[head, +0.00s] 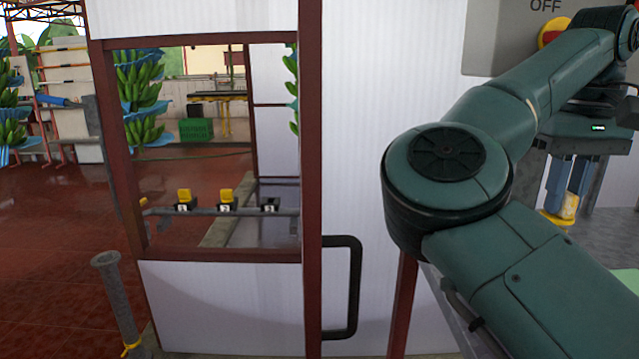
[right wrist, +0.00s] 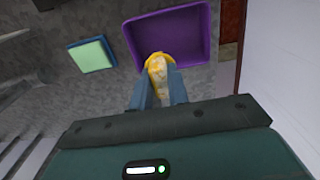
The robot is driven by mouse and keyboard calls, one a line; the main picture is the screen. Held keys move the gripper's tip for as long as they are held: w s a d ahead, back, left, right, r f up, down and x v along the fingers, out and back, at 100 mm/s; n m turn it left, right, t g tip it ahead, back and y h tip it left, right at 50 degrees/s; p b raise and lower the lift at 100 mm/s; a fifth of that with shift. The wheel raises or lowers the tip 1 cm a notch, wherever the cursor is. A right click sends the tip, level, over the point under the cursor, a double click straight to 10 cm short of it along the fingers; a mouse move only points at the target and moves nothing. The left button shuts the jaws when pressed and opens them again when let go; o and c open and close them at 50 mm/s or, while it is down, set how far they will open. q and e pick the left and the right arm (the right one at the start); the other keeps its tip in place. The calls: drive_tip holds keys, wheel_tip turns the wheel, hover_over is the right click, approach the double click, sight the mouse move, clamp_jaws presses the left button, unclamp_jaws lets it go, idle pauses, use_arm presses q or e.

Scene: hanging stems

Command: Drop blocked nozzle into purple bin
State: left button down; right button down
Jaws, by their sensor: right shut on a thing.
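The blocked nozzle is yellow with a pale, crusted middle. My right gripper (head: 568,190) is shut on the nozzle (head: 569,206), which sits between its fingertips and points down. In the right wrist view the nozzle (right wrist: 158,66) lies at the tips of my right gripper (right wrist: 160,90). There it overlaps the near edge of the purple bin (right wrist: 204,32). The bin is open, and the part of its inside that shows looks empty. I cannot tell the height between nozzle and bin. The bin does not show in the head view. My left gripper is not in view.
A green square item (right wrist: 92,54) lies on the grey surface left of the bin. A pale wall (right wrist: 285,60) stands to the right. A pipe rail (head: 225,212) carries numbered holders, two with yellow nozzles. A white panel with a dark handle (head: 355,290) stands centrally.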

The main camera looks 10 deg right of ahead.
drive_tip(key=c, duration=1.3)
unclamp_jaws()
use_arm(q)
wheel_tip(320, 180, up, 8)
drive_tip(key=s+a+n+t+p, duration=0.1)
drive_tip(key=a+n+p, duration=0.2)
drive_tip(key=p, duration=0.3)
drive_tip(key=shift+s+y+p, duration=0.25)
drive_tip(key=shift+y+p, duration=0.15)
use_arm(e)
drive_tip(key=shift+r, duration=6.6)
